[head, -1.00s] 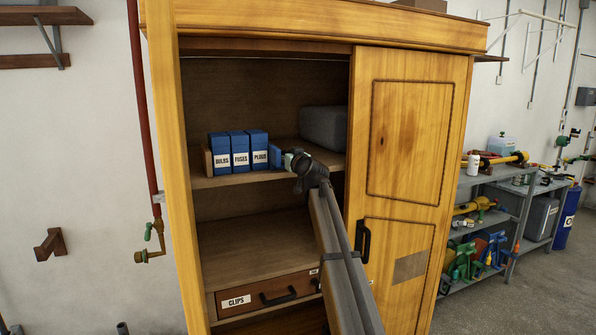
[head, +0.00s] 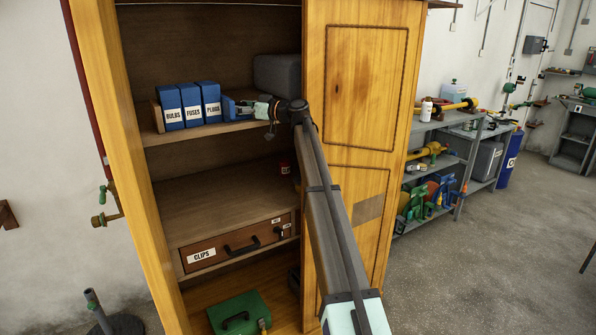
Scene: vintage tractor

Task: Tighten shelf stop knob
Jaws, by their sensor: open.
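A blue stop (head: 230,107) stands on the cabinet's upper shelf (head: 190,132), just right of the blue box marked PLUGS (head: 211,101). Its knob cannot be made out clearly; my gripper is in front of that side. My gripper (head: 251,107) is open at the stop's right side, with its pale body and dark wrist reaching in from the right. Whether its fingers touch the stop or knob is too small to tell. My arm crosses the cabinet opening from the lower right.
Boxes marked BULBS (head: 170,107) and FUSES (head: 191,105) stand left of PLUGS. A grey case (head: 277,75) sits behind my wrist. The sliding door (head: 362,110) bounds the opening at right. The CLIPS drawer (head: 228,248) and a green case (head: 238,314) are below.

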